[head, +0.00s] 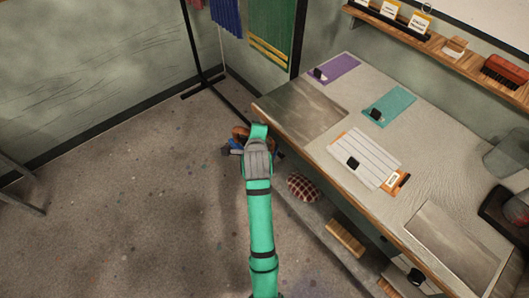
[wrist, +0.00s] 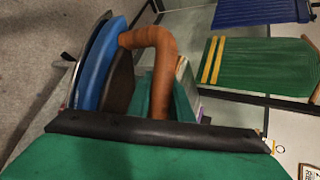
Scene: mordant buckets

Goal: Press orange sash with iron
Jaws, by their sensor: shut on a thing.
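The iron (head: 240,134) has a brown handle and a blue body, and is partly hidden behind my arm in the head view. In the wrist view, my gripper (wrist: 163,98) is shut on the brown handle of the iron (wrist: 100,62), which is tilted on its side with its dark plate at the left. The iron is off the left end of the table, beside its edge. The orange sash (head: 399,182) lies on the table, mostly hidden under a white striped cloth (head: 365,157). A small black block rests on that cloth.
The table (head: 415,125) also carries a purple sash (head: 335,68), a teal sash (head: 391,105) and two grey mats (head: 303,110). A clear bucket (head: 506,156) and a dark object stand at the right. A checkered cushion (head: 302,187) lies below the table's front edge.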

